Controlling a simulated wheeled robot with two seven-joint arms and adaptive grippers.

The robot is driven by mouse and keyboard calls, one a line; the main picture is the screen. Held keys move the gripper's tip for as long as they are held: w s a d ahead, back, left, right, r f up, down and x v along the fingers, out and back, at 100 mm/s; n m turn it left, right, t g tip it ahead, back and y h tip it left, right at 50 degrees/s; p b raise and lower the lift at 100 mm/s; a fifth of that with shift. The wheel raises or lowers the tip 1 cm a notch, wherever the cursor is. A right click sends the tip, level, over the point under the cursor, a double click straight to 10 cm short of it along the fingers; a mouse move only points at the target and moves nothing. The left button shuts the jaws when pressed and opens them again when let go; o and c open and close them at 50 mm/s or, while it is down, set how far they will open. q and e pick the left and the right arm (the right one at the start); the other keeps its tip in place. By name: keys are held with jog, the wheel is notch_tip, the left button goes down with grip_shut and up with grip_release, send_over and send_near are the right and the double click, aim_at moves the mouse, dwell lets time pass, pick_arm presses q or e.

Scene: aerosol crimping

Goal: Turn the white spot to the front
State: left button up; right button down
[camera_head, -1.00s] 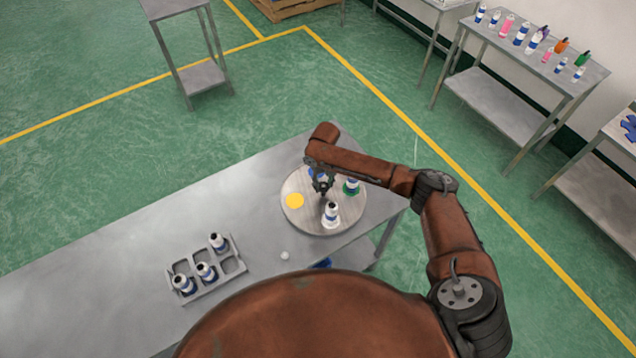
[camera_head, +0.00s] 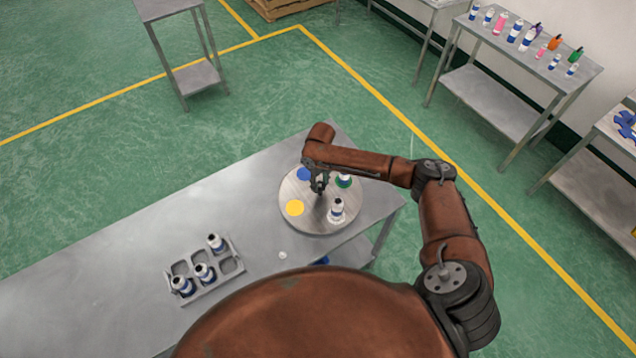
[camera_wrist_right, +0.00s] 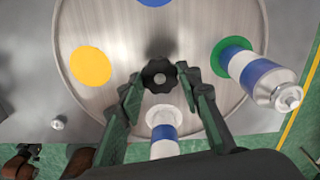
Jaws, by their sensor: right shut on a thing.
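The round turntable (camera_head: 318,226) sits on the near table's right end. It carries a yellow spot (camera_head: 295,208) at front left, a blue spot (camera_head: 304,174) at the back, and a green spot (camera_wrist_right: 228,53) under a can (camera_wrist_right: 263,78). Another white-and-blue can (camera_head: 337,211) stands at front right; it shows at the bottom of the wrist view (camera_wrist_right: 163,135). My right gripper (camera_wrist_right: 161,90) points down at the centre, shut on the black knob (camera_wrist_right: 159,76). My left gripper is out of view.
A grey rack (camera_head: 205,285) with several cans stands on the table (camera_head: 110,270) to the left. A small white piece (camera_head: 282,255) lies between rack and turntable. A side table (camera_head: 490,105) with several bottles stands at the back right.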

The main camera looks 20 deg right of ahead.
aim_at(320, 185)
dwell(0.4)
jog(key=c, duration=1.4)
grip_release()
notch_tip(320, 185, up, 12)
